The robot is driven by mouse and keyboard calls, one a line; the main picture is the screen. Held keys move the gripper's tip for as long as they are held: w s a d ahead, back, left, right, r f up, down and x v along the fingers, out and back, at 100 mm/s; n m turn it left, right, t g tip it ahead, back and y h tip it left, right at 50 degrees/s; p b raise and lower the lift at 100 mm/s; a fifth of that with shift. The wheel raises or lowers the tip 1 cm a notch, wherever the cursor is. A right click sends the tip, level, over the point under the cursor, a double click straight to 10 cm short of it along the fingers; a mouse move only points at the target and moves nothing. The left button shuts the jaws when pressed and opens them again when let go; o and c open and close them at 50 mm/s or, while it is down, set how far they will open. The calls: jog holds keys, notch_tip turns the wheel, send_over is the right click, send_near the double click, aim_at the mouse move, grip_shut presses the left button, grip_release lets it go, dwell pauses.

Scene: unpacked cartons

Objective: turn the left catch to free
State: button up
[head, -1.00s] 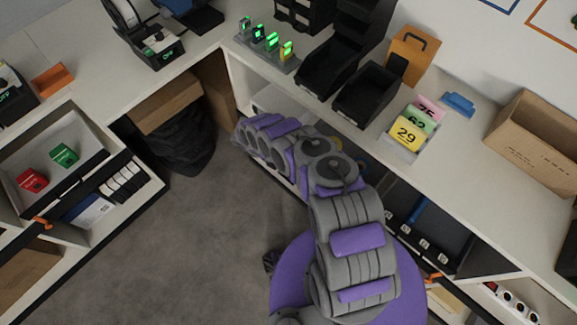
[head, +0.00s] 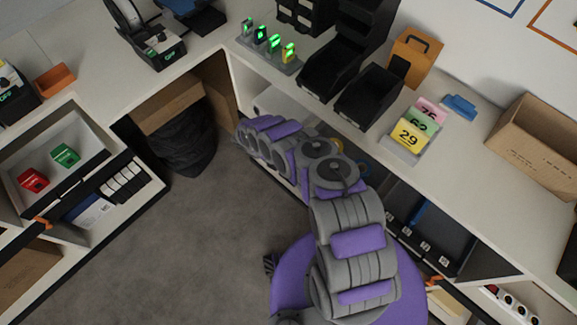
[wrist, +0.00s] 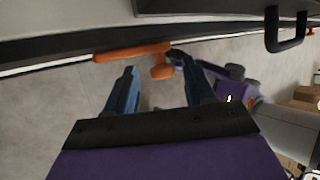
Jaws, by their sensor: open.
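The near orange catch (wrist: 132,52) shows in the wrist view, a long bar lying along a black edge with a short knob (wrist: 161,71) hanging from it. My gripper (wrist: 156,66) is open, its two dark blue fingers pointing at the catch. The knob shows between the fingertips; I cannot tell whether either finger touches it. A second orange catch (wrist: 310,31) is at the far right of the wrist view; an orange catch also shows on the right in the head view (head: 433,281). In the head view my arm hides the gripper and the near catch.
A black handle (wrist: 287,32) sticks out right of the near catch. A dark tray (head: 440,240) lies under the counter (head: 470,150). Another orange catch (head: 42,223) is on the left-hand shelf unit. The grey floor (head: 190,240) left of my arm is clear.

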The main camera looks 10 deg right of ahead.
jog(key=p+v, duration=0.3)
jog(key=v, duration=1.4)
jog(key=shift+a, duration=0.15)
jog(key=shift+w+r, duration=0.1)
jog(key=shift+r, duration=0.05)
